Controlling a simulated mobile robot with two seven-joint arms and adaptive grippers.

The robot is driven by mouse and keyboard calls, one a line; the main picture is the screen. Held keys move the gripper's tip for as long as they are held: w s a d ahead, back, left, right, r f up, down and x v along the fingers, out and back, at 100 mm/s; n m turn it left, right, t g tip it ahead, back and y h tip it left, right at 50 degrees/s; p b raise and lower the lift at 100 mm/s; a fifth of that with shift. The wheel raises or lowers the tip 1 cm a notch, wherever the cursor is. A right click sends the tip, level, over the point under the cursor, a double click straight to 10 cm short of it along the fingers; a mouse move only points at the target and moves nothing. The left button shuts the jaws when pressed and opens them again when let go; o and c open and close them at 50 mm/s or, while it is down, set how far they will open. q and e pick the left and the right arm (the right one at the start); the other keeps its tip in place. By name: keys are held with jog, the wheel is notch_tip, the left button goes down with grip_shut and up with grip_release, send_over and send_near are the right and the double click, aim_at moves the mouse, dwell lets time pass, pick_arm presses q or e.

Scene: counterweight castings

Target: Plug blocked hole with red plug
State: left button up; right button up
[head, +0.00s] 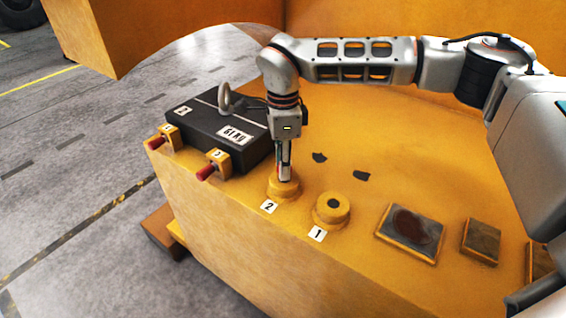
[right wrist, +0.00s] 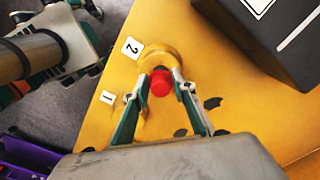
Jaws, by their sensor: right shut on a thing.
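My right gripper (head: 285,176) points down at the round yellow boss labelled 2 (head: 281,190). In the right wrist view its fingers (right wrist: 160,84) are shut on a red plug (right wrist: 160,82), and a dark edge shows beside the plug on boss 2 (right wrist: 157,56). In the head view the fingers hide the plug and the top of the boss. I cannot tell whether the plug is inside a hole. The boss labelled 1 (head: 332,207) shows an open dark hole in its top. My left gripper is not in view.
A black box (head: 205,121) with white labels and a grey ring (head: 224,97) stands left of the gripper. Two yellow blocks (head: 167,136) (head: 218,163) with red ends sit at the front edge. A framed dark plate (head: 411,231) lies to the right.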

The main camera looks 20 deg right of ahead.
jog(key=shift+f+b, duration=0.45)
jog(key=shift+f, duration=0.6)
jog(key=o, duration=1)
notch_tip(320, 180, up, 12)
